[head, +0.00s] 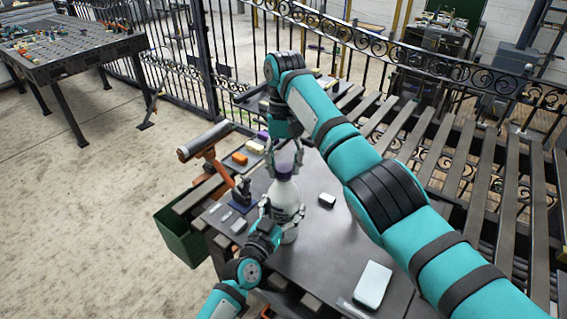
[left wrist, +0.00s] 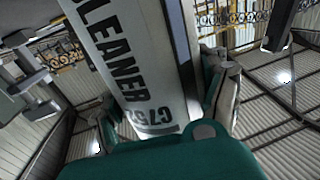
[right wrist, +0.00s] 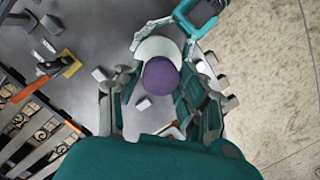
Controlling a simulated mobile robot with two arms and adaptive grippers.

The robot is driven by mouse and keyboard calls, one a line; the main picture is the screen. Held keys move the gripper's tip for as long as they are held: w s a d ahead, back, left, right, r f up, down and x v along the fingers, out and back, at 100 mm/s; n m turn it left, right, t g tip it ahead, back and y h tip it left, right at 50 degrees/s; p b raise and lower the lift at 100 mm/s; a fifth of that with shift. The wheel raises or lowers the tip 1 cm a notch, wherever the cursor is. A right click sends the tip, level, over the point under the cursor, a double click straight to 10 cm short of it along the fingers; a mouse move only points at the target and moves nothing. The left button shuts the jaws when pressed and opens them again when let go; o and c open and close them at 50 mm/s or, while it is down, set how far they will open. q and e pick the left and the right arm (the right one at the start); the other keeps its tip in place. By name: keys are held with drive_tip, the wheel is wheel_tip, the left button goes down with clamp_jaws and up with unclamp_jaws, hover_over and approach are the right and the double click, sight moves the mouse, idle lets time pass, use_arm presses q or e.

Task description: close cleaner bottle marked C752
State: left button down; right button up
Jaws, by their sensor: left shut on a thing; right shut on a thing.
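The white cleaner bottle (head: 286,198) stands upright on the dark table (head: 325,240). The left wrist view shows it close up, with the print CLEANER and C752 (left wrist: 125,70). Its purple cap (head: 284,172) is on top of the neck; it also shows in the right wrist view (right wrist: 160,77). My left gripper (head: 282,212) is shut around the bottle's body from the near side. My right gripper (head: 285,163) comes from above and is shut on the cap, one finger on each side. The cap's seating on the neck is hidden.
A white block (head: 372,284) lies at the table's front right and a small dark-and-white block (head: 327,200) right of the bottle. An orange-handled tool (head: 215,160) and small blocks are at the left. A green bin (head: 181,232) stands beside the table; an iron fence (head: 350,35) runs behind.

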drive_tip(key=m, duration=0.5)
drive_tip(key=shift+y, duration=0.4)
drive_tip(key=o, duration=0.7)
drive_tip(key=shift+o, duration=0.2)
drive_tip(key=shift+d+r, duration=0.1)
drive_tip(key=shift+r, duration=0.05)
drive_tip(key=shift+r, duration=2.15)
drive_tip(key=shift+c, duration=0.3)
